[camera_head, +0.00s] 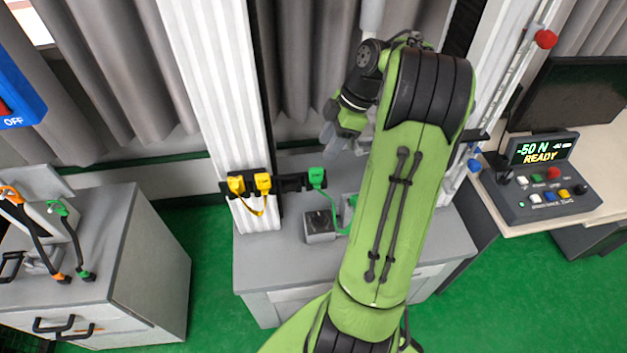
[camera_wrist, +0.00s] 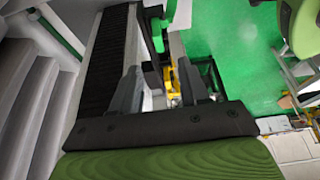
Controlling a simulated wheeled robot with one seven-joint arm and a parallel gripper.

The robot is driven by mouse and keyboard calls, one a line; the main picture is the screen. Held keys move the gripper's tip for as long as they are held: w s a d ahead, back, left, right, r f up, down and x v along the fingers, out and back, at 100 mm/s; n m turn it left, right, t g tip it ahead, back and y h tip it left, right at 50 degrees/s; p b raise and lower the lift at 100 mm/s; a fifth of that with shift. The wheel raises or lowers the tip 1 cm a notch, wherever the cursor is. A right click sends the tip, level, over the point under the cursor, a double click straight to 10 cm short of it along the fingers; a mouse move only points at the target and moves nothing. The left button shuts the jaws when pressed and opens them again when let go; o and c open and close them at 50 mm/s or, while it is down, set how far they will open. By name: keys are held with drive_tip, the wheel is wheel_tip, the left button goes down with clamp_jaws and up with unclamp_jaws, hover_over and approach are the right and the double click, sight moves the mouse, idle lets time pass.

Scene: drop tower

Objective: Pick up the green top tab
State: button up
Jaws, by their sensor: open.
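The green top tab (camera_head: 316,177) sits at the right end of a black bracket on the white column in the head view, with a green cord hanging from it. My gripper (camera_head: 331,132) is open and empty, above the tab and apart from it. In the wrist view, the two grey fingers of my gripper (camera_wrist: 158,82) stand apart. Green parts (camera_wrist: 152,14) show beyond the fingers there; I cannot tell for sure which is the tab. My arm hides part of the cord and workbench.
Two yellow tabs (camera_head: 249,184) with a yellow cord sit on the same bracket, left of the green one. A grey box (camera_head: 319,227) stands on the grey workbench (camera_head: 262,262) below. A control box (camera_head: 541,190) reading "-50 N READY" is at right.

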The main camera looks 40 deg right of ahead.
sight(317, 168)
drive_tip(key=x, duration=0.2)
drive_tip(key=b+x, duration=0.1)
drive_tip(key=x, duration=0.5)
drive_tip(key=shift+d+f, duration=0.2)
drive_tip(key=shift+d, duration=0.05)
drive_tip(key=shift+s+r, duration=0.1)
drive_tip(key=shift+s, duration=0.05)
drive_tip(key=shift+c, duration=0.4)
clamp_jaws()
